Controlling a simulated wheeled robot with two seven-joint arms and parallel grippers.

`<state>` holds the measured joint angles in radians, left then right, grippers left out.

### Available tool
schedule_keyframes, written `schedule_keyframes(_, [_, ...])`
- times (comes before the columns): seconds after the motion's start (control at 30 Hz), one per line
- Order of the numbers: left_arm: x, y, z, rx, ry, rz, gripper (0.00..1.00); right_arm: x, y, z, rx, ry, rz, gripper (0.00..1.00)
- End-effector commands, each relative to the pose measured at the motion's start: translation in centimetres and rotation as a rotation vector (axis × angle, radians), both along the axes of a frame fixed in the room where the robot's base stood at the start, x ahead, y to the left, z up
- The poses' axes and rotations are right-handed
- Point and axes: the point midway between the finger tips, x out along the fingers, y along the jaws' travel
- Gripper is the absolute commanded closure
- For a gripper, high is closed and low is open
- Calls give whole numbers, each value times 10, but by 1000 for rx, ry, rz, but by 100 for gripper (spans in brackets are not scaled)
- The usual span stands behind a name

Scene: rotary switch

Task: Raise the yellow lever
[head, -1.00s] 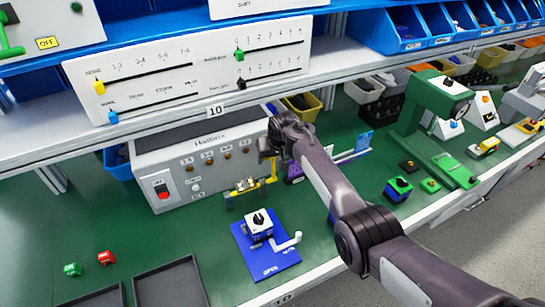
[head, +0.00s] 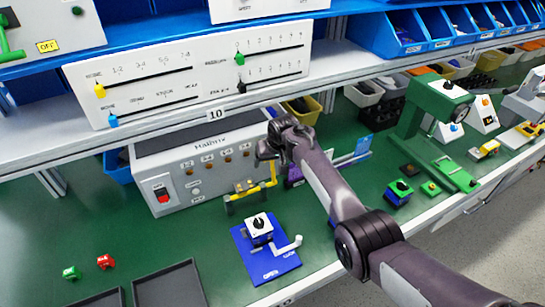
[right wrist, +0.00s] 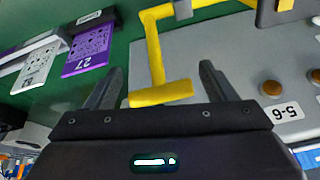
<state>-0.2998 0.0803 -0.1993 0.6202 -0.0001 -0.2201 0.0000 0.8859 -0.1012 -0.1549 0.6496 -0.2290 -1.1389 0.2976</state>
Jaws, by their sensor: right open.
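The yellow lever (head: 272,174) belongs to a small yellow device on the green bench, in front of the grey control box. In the head view its upright bar rises to just below my right gripper (head: 266,158). In the right wrist view the lever's end bar (right wrist: 160,94) lies crosswise between the two open fingers (right wrist: 160,72) of my right gripper, near the palm. The fingers stand apart on either side of it and I cannot tell whether either touches it. My left gripper is not in view.
The grey control box (head: 205,165) with knobs stands right behind the lever. A blue plate (head: 265,262) with a rotary switch and white handle lies in front. A purple card (right wrist: 88,50) lies beside my right gripper. A white slider panel (head: 190,65) is on the shelf above.

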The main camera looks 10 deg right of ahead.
Motion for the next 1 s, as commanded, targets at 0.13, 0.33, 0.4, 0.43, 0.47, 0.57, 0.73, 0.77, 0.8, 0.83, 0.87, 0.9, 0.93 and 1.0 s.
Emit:
schedule_keyframes(0.13, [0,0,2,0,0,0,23,-4,-1,13,1,-3,0,23])
schedule_keyframes(0.33, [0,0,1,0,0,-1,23,-14,-3,38,2,-3,1,23])
schedule_keyframes(0.4, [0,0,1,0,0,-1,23,-18,-4,46,1,-2,0,23])
schedule_keyframes(0.43, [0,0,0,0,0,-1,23,-19,-4,50,2,-4,1,23])
schedule_keyframes(0.47, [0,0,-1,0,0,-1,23,-20,-4,53,2,-3,1,23])
schedule_keyframes(0.57, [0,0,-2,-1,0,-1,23,-24,-5,62,2,-1,2,23])
schedule_keyframes(0.73, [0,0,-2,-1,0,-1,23,-27,-6,68,0,1,2,23])
schedule_keyframes(0.77, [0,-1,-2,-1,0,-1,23,-27,-6,69,0,1,2,23])
schedule_keyframes(0.8, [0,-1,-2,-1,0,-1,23,-27,-6,69,0,1,2,23])
schedule_keyframes(0.83, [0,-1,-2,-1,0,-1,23,-27,-6,69,0,1,2,23])
schedule_keyframes(0.87, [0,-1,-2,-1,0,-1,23,-27,-6,69,0,1,2,23])
schedule_keyframes(0.9, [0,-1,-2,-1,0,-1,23,-27,-6,69,0,1,2,23])
schedule_keyframes(0.93, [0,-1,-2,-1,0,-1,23,-27,-6,69,0,1,2,23])
schedule_keyframes(1.0, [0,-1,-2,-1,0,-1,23,-27,-6,69,0,0,2,23])
